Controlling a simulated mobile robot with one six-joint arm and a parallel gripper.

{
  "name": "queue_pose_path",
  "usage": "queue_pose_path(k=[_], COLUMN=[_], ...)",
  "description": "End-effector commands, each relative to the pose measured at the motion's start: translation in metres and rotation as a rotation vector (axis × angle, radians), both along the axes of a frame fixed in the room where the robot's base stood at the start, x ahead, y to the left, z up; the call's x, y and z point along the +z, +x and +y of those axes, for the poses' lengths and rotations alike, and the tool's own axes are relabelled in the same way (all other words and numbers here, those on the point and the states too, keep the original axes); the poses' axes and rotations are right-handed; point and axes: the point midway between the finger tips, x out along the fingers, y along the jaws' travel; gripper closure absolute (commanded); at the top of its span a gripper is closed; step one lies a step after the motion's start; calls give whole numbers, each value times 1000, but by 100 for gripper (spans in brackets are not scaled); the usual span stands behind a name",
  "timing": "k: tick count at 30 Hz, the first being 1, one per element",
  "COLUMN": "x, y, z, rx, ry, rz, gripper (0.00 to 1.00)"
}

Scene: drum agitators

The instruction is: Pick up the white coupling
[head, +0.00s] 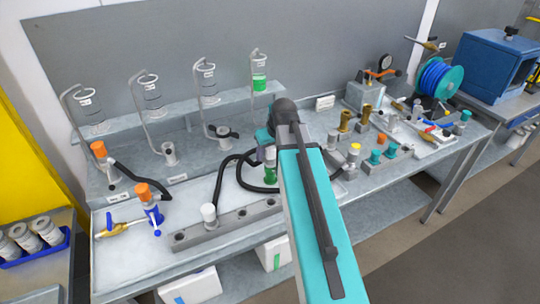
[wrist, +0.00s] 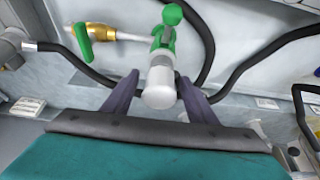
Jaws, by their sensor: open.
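In the wrist view a white cylindrical coupling (wrist: 158,88) shows end-on between the two dark fingers of my gripper (wrist: 158,82). The fingers are open, one on each side, with a small gap visible. A green valve body (wrist: 168,38) with a round knob lies just behind the coupling. In the head view my gripper (head: 261,152) is beside an upright green piece (head: 270,172) on the bench, and my arm hides part of that area. Another white-topped coupling (head: 208,213) stands on the grey rail to the left.
A brass fitting with a green lever (wrist: 92,58) lies behind the coupling. Black hoses (head: 222,180) loop around the bench near my gripper. Orange-topped fittings (head: 148,195) stand at left. Glass vessels on stands line the back shelf. Several coloured couplings (head: 376,157) stand at right.

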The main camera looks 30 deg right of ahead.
Motion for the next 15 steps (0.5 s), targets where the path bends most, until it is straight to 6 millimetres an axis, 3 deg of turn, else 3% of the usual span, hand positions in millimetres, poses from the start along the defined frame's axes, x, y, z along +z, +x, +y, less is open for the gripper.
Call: queue_pose_path(k=[7,15], x=[-15,-18], y=[7,7], z=[0,0], rx=[0,0], ry=[0,0], rz=[1,0], gripper=[47,47])
